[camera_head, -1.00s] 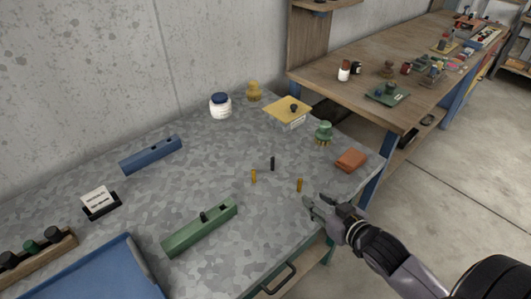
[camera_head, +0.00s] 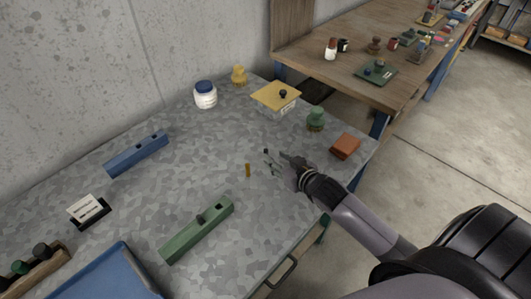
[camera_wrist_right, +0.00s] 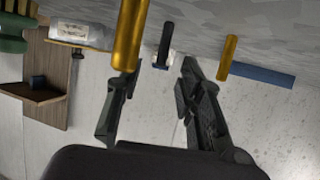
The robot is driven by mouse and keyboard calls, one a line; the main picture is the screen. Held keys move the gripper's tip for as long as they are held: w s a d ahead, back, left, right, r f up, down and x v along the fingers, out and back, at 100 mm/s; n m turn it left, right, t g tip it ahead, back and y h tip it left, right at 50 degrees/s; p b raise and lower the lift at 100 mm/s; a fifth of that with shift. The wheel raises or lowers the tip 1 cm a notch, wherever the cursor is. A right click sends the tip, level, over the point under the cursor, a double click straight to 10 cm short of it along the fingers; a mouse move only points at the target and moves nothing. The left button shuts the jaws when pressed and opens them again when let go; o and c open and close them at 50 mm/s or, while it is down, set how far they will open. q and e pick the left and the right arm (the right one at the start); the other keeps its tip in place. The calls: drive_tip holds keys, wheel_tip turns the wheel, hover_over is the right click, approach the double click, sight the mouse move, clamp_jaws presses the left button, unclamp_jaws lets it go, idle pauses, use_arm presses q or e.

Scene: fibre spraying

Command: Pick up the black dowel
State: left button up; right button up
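The black dowel (camera_head: 265,151) stands on the camouflage-patterned table; my right gripper partly hides it in the head view. It shows whole in the right wrist view (camera_wrist_right: 165,43), ahead of and between the two fingers, apart from them. My right gripper (camera_head: 271,163) is open with nothing between its fingers, low over the table just short of the dowel. My left gripper is not in view.
One ochre dowel (camera_head: 248,170) stands left of the right gripper. The wrist view shows another ochre dowel (camera_wrist_right: 130,35) very close to the left-hand finger. A green block (camera_head: 185,240), blue block (camera_head: 130,158), yellow-lidded box (camera_head: 272,96) and red-brown block (camera_head: 345,146) stand around.

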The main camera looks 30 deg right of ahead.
sight(267, 152)
drive_tip(key=shift+x, duration=0.85)
drive_tip(key=shift+w+r+p, duration=0.1)
drive_tip(key=shift+w+p, duration=0.25)
drive_tip(key=p+x, duration=0.1)
drive_tip(key=x, duration=0.2)
drive_tip(key=shift+w+a, duration=0.2)
drive_tip(key=shift+w+f, duration=0.3)
drive_tip(key=shift+w, duration=0.15)
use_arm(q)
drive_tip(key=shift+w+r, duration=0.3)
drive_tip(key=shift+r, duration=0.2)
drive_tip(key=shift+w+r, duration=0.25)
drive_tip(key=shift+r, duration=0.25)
use_arm(e)
drive_tip(key=shift+c, duration=0.2)
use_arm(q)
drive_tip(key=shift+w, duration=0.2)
use_arm(e)
clamp_jaws()
